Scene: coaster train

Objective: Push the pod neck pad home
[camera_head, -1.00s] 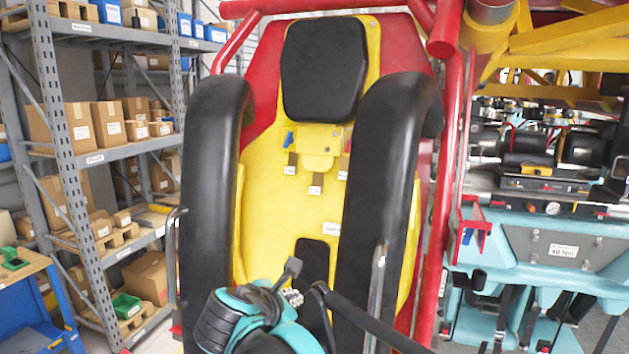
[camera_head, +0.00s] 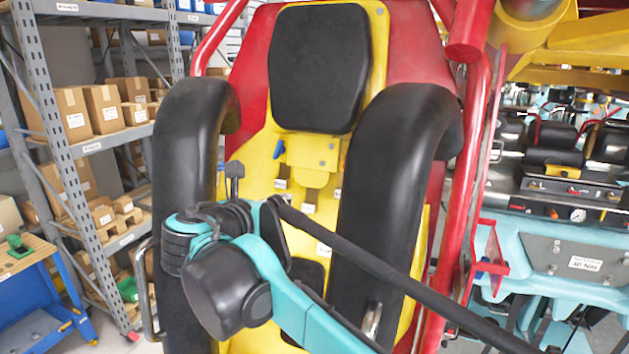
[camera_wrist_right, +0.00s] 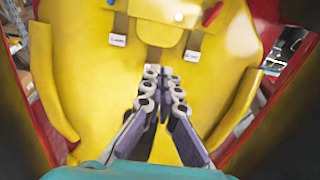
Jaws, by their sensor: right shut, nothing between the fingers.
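A black padded rest (camera_head: 318,68) sits at the top of the yellow seat back, between the two black shoulder restraints; I take it for the pod neck pad, and whether it is fully seated cannot be seen. Below it is a yellow block (camera_head: 312,153) with a blue lever (camera_head: 279,149). The block also shows at the top of the right wrist view (camera_wrist_right: 160,32).
The left restraint (camera_head: 185,150) and right restraint (camera_head: 400,150) flank the seat. A red frame tube (camera_head: 478,170) runs along the right. Shelves with cardboard boxes (camera_head: 75,110) stand at the left, and teal machinery (camera_head: 555,250) stands at the right.

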